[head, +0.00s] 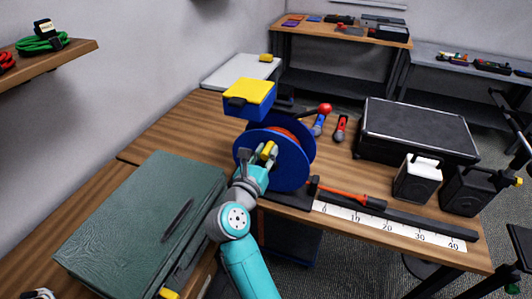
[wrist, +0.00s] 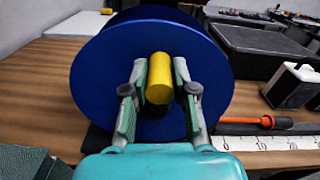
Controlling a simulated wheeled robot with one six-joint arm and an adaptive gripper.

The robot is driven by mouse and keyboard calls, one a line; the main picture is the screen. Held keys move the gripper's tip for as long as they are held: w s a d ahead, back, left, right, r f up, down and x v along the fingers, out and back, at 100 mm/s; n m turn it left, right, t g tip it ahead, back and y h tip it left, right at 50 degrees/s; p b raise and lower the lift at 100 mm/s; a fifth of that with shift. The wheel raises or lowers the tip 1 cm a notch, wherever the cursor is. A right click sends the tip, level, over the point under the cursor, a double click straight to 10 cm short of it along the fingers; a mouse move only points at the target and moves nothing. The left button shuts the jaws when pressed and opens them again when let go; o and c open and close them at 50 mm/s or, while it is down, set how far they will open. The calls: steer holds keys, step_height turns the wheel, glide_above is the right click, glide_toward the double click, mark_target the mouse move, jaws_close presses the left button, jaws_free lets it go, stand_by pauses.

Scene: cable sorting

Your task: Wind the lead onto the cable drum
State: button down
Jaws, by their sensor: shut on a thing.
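The blue cable drum (head: 290,165) stands upright on the wooden table, with orange lead (head: 297,134) visible between its flanges. A yellow crank handle (wrist: 159,78) sticks out from the drum's near face. My gripper (wrist: 160,88) is shut on this handle, one finger on each side of it. The drum's flange (wrist: 100,75) fills the middle of the wrist view, and my fingers hide part of it. In the head view my gripper (head: 262,160) is at the drum's near left side. I cannot make out the lead's loose end.
A green case (head: 140,215) lies to the left of my arm. A blue box with a yellow lid (head: 249,97) shows behind the drum.

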mark_target(295, 171)
steer(key=d+m, duration=0.2)
steer(key=m, duration=0.1)
steer(key=s+d+f+m, duration=0.1)
steer(key=shift+m, duration=0.3)
steer(key=m, duration=0.1)
steer(key=d+f+m, duration=0.1)
steer(key=shift+s+d+m, duration=0.25)
steer(key=shift+s+m, duration=0.05)
steer(key=shift+m, duration=0.1)
steer(key=m, duration=0.1)
steer(key=d+f+m, duration=0.1)
steer(key=shift+s+d+f+m, duration=0.1)
steer(key=shift+s+f+m, duration=0.15)
steer(key=shift+m, duration=0.15)
steer(key=f+m, duration=0.1)
steer(key=d+f+m, duration=0.1)
steer(key=m, duration=0.1)
steer(key=shift+s+f, duration=0.15)
steer(key=shift+d+f+m, duration=0.1)
steer(key=shift+f+m, duration=0.5)
steer(key=shift+m, duration=0.4)
steer(key=shift+f+m, duration=0.55)
steer(key=shift+m, duration=0.45)
steer(key=shift+s+f, duration=0.1)
steer(key=c, duration=0.9)
jaws_free()
